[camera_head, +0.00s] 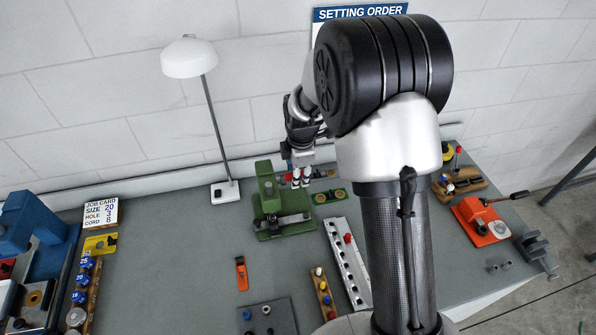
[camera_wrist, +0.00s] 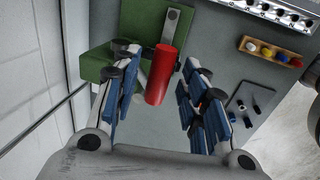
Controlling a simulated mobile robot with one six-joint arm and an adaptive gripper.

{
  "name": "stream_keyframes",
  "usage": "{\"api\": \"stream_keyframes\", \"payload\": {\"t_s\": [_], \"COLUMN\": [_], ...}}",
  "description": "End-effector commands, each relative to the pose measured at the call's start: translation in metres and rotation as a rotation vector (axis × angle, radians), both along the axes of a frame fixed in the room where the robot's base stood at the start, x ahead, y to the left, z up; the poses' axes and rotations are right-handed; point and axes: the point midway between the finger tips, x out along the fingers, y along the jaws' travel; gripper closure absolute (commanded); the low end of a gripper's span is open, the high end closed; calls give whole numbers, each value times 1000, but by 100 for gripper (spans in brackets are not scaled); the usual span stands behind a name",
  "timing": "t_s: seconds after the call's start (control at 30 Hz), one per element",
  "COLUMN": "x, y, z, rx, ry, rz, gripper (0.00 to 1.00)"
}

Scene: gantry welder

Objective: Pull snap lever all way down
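A green bench press (camera_head: 267,185) stands at the back middle of the bench. Its lever ends in a red cylindrical handle (camera_wrist: 161,76), seen in the wrist view next to the green body (camera_wrist: 98,64). My gripper (camera_wrist: 158,82) is open, with one blue-padded finger on each side of the red handle and visible gaps between. In the head view my gripper (camera_head: 299,178) is just right of the press top, and the handle is mostly hidden by the fingers. Whether a finger touches the handle cannot be told.
A white lamp (camera_head: 226,191) stands left of the press. A long rail with holes (camera_head: 347,265) and a wooden peg holder (camera_head: 323,293) lie in front. An orange lever device (camera_head: 480,220) is at the right. An orange-handled tool (camera_head: 241,272) lies on clear bench at the left.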

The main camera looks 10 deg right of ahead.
Motion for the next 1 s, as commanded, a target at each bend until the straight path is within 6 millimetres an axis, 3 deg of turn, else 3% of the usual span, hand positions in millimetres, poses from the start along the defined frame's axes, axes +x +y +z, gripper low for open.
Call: {"api": "stream_keyframes", "payload": {"t_s": [0.57, 1.0], "x": [0, 0], "y": [0, 0], "z": [0, 0], "rx": [0, 0], "ry": [0, -3], "rz": [0, 0], "gripper": [100, 100]}}
